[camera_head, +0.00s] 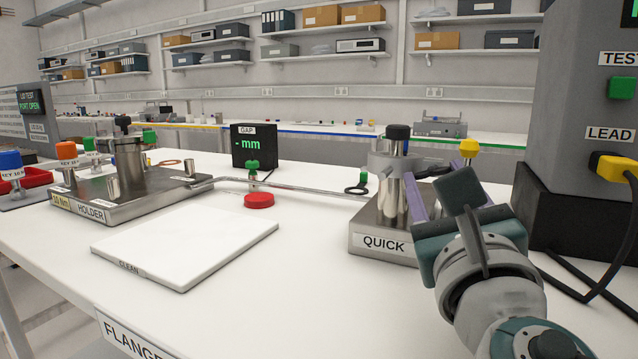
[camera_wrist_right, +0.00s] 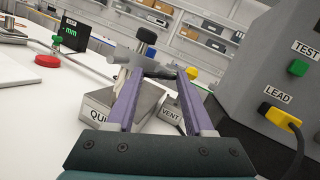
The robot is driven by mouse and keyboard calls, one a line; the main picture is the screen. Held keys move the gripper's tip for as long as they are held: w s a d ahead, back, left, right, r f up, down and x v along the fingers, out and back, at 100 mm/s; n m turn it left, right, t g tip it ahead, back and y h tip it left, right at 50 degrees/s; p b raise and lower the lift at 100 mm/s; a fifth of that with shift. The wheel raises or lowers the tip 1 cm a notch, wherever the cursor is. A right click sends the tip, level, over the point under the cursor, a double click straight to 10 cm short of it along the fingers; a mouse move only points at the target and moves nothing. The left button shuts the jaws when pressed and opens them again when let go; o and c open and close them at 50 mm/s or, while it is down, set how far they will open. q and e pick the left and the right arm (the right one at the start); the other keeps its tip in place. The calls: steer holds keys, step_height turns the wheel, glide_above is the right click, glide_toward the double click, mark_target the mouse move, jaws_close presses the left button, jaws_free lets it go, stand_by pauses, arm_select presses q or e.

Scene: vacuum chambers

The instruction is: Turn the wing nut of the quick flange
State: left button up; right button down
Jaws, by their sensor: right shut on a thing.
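The quick flange stands at the right of the bench, a metal block labelled QUICK (camera_head: 383,243) with a shiny upright pipe (camera_head: 393,200) and a black-capped post (camera_head: 397,135). My right gripper (camera_head: 438,180) reaches in from the lower right, its two purple fingers beside the pipe. My left gripper is in neither view.
A grey tester with LEAD and TEST labels (camera_head: 590,110) stands close at the right, with a yellow plug (camera_head: 612,167) and black cable. A white CLEAN plate (camera_head: 185,245), a HOLDER block (camera_head: 125,200), a GAP display (camera_head: 254,147) and a red disc (camera_head: 259,200) lie left.

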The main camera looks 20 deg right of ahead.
steer(key=shift+c, duration=1.4)
jaws_free()
steer(key=b+v, duration=0.1)
steer(key=v, duration=0.9)
